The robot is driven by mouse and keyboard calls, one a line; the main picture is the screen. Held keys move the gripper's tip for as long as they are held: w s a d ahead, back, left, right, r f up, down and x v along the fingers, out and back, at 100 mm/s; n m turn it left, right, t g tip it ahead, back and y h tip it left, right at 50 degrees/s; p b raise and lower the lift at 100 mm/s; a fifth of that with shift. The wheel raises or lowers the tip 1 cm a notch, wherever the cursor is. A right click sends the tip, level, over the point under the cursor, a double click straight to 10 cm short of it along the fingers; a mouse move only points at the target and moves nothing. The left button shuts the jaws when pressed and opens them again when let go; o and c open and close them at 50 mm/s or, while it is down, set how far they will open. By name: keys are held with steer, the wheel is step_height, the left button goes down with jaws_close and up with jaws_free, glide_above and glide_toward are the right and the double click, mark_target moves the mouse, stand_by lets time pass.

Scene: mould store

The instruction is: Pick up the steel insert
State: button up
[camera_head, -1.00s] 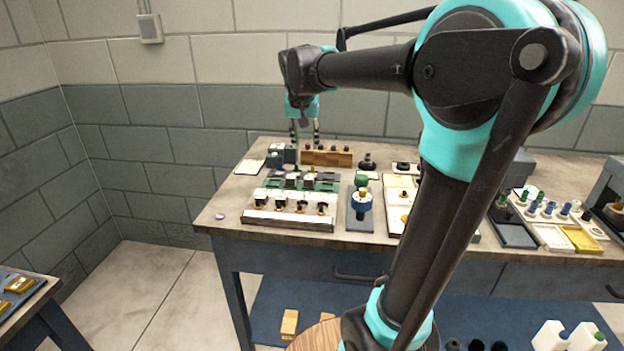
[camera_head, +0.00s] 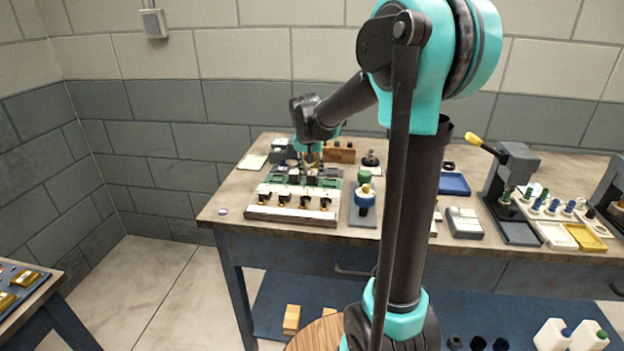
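My gripper (camera_head: 313,160) points down over the back left of the workbench (camera_head: 232,199). Its fingertips are low, at the back of a green holder (camera_head: 275,182) with several small grey and dark blocks on it. I cannot tell which of these blocks is the steel insert. The fingers are small and run into the clutter, so I cannot see whether they touch or hold anything.
In front of the green holder is a pale rack (camera_head: 262,212) with several dark knobs. A blue-bodied fixture (camera_head: 364,197) stands to its right, and a wooden block (camera_head: 340,153) behind. A lever press (camera_head: 514,172) and blue tray (camera_head: 453,184) are farther right.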

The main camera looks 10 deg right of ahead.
mark_target(312, 174)
steer(key=shift+x, duration=1.25)
jaws_close()
steer(key=shift+r, duration=0.1)
step_height(312, 174, up, 20)
